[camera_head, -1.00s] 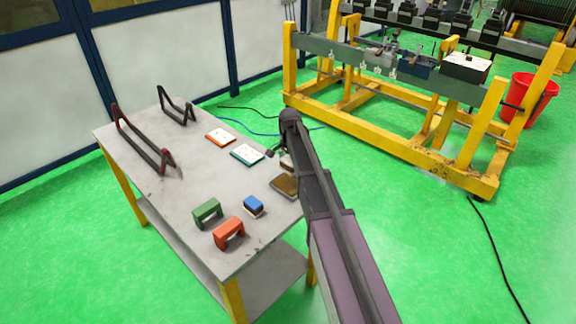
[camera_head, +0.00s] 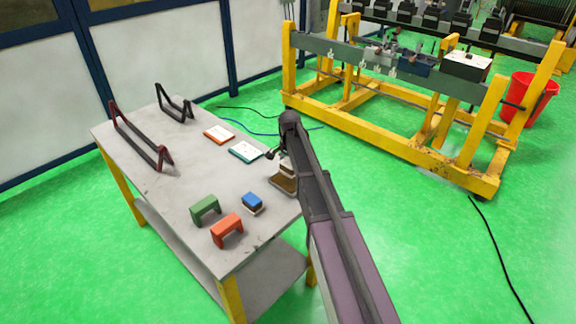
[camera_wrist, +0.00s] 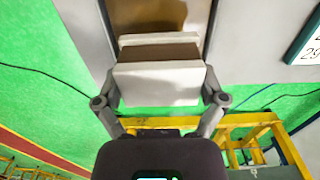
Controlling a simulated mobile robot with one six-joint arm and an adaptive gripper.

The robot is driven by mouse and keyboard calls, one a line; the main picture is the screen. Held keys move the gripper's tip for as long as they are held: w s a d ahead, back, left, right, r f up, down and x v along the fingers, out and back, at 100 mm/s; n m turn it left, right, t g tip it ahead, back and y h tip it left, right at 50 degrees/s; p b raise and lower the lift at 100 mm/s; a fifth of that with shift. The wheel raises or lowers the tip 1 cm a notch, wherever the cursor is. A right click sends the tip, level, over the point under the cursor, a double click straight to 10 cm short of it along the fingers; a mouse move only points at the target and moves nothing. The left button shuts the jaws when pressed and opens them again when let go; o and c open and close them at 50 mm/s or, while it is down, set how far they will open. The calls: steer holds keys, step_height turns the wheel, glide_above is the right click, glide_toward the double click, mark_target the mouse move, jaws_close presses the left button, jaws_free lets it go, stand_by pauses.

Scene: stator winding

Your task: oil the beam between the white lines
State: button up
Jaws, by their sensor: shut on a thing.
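My gripper (camera_wrist: 160,78) is shut on a pale block with a brown band (camera_wrist: 158,88), with one finger at each side of it. In the head view the block (camera_head: 287,166) shows partly behind my arm, close over the brown tray (camera_head: 282,185) at the table's right edge. The tray also shows beyond the block in the wrist view (camera_wrist: 150,14). I cannot tell whether block and tray touch. The grey beam (camera_head: 346,59) lies on the yellow frame at the back, with small white marks on its side, well away from my gripper.
The grey table (camera_head: 185,178) holds green (camera_head: 204,208), orange (camera_head: 227,229) and blue (camera_head: 252,202) blocks, two flat cards and two dark stands. A red bucket (camera_head: 533,97) stands right of the yellow frame (camera_head: 400,152).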

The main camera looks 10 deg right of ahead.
mark_target(289, 173)
steer(key=shift+f+b, duration=1.4)
steer(key=shift+f, duration=0.3)
steer(key=shift+s+f+b, duration=0.1)
steer(key=shift+f+b, duration=0.45)
stand_by(1.7)
steer(key=shift+r, duration=0.15)
steer(key=shift+r+p, duration=3.4)
steer(key=shift+p, duration=0.15)
steer(key=shift+d, duration=0.1)
